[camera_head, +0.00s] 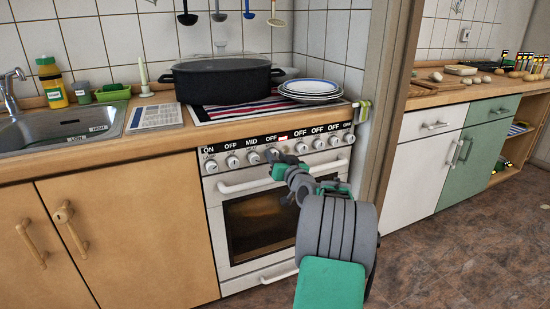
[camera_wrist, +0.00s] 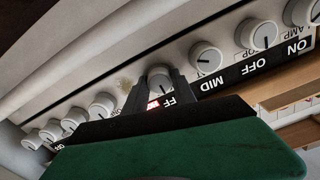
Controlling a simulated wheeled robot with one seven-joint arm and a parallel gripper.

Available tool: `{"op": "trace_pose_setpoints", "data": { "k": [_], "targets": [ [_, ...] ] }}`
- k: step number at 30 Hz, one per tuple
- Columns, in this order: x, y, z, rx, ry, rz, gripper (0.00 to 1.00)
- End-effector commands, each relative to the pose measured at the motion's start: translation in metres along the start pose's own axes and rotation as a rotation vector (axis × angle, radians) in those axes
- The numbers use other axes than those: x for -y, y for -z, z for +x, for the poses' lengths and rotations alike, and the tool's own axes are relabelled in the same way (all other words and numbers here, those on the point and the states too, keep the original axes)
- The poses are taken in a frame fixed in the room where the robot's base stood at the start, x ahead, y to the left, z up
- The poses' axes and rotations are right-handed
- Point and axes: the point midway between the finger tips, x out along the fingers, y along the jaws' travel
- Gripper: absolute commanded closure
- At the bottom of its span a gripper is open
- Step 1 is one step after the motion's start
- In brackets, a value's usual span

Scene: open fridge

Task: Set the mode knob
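The stove's control panel (camera_head: 240,155) carries a row of round white knobs under a black label strip. In the wrist view, the strip (camera_wrist: 240,72) reads upside down, with ON, OFF and MID at the right. My gripper (camera_head: 275,157) is at the fourth knob from the left. No label naming the mode knob is readable.
Neighbouring knobs stand close on both sides, such as the MID knob (camera_wrist: 205,56). The oven handle (camera_head: 250,184) runs below the panel. A black pot (camera_head: 225,82) and stacked plates (camera_head: 310,90) are on the stove top. A red display (camera_wrist: 153,105) glows beside the fingers.

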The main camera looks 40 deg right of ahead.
Motion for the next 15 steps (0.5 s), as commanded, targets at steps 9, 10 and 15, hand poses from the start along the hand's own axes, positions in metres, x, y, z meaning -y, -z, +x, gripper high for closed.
{"op": "trace_pose_setpoints", "data": {
  "k": [9, 10, 15],
  "targets": [
    [-0.0003, 0.0006, -0.0001, -0.001, 0.000, 0.000, 0.47],
    [-0.0004, 0.0005, -0.0001, -0.001, 0.000, 0.000, 0.47],
    [-0.0008, 0.0007, -0.0015, -0.001, -0.001, 0.001, 0.47]
  ]
}}
